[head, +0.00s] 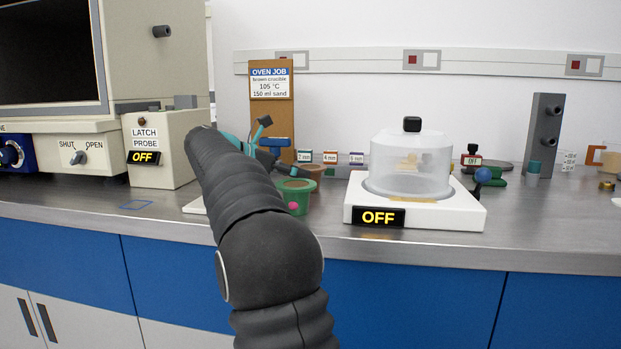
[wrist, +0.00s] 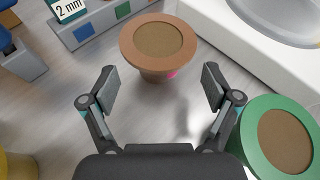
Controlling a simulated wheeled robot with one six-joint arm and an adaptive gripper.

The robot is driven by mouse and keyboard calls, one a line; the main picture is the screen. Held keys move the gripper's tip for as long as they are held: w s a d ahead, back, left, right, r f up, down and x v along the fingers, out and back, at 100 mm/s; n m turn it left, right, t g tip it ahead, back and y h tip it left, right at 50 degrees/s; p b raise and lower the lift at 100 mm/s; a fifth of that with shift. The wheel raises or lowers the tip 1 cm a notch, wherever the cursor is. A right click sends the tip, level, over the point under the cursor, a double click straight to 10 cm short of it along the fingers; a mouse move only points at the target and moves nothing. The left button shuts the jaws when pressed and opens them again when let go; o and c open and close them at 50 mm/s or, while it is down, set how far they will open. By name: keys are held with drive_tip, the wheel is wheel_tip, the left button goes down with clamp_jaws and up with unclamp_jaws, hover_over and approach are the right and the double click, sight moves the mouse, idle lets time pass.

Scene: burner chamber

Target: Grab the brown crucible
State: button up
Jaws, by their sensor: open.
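The brown crucible (wrist: 129,50) stands upright on the steel bench, filled with brown sand, at the top middle of the wrist view. A pink spot shows low on its side. In the head view the brown crucible (head: 313,172) is partly hidden behind the green crucible. My gripper (wrist: 160,88) is open and empty, its two fingers spread on either side of bare bench. The brown crucible lies just beyond the fingertips, roughly centred between them and not gripped. In the head view my gripper (head: 274,147) is partly hidden by my arm.
A green crucible (wrist: 248,158) with sand stands close by my right finger. The white base with a clear dome (head: 411,165) is to the right. Labelled blocks (head: 330,157) and the oven job board (head: 271,112) stand behind. A latch probe box (head: 160,150) is left.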

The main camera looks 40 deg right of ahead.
drive_tip(key=x, duration=0.5)
drive_tip(key=shift+w+f, duration=0.1)
drive_tip(key=shift+f, duration=0.05)
drive_tip(key=c, duration=1.3)
